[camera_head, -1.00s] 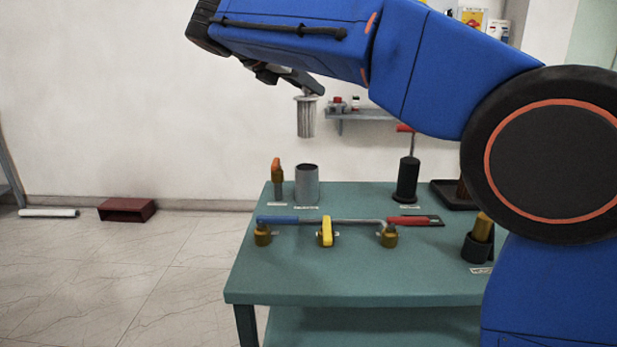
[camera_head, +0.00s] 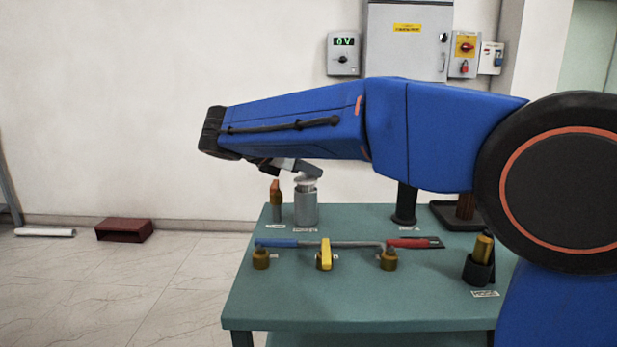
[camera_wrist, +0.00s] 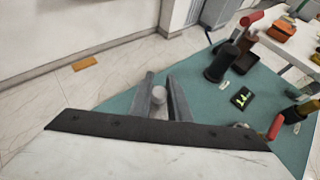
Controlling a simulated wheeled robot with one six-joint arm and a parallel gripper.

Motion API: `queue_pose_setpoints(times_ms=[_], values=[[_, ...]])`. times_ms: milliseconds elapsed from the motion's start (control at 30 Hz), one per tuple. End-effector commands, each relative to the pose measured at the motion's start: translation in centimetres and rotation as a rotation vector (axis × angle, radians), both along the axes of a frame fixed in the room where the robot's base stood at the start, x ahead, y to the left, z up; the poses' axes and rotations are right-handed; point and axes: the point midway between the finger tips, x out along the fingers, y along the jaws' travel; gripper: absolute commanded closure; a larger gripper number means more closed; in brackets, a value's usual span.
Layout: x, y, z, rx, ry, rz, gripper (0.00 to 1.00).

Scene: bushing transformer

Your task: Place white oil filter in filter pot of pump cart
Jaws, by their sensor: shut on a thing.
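The white oil filter (camera_head: 305,180) shows only its pale top, at the mouth of the grey filter pot (camera_head: 306,208). Its body is hidden, apparently inside the pot. My gripper (camera_head: 308,172) is at the top of the filter, just above the pot's rim, and is shut on it. In the wrist view, my two gripper fingers (camera_wrist: 165,98) have the filter's round light top (camera_wrist: 159,93) between them. The pot stands at the back left of the green pump cart (camera_head: 330,290). The wrist view does not show how deep the filter sits.
A pipe with a blue handle (camera_head: 276,243), a yellow valve (camera_head: 325,255) and a red handle (camera_head: 412,243) runs across the cart in front. A black cylinder (camera_head: 404,208) stands to the right.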

Motion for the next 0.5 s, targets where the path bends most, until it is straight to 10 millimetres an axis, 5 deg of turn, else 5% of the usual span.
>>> queue_pose_setpoints(times_ms=[133, 500], values=[[0.0, 0.0, -1.7, -0.001, 0.001, 0.000, 1.00], [0.0, 0.0, -2.1, -0.001, 0.001, 0.000, 1.00]])
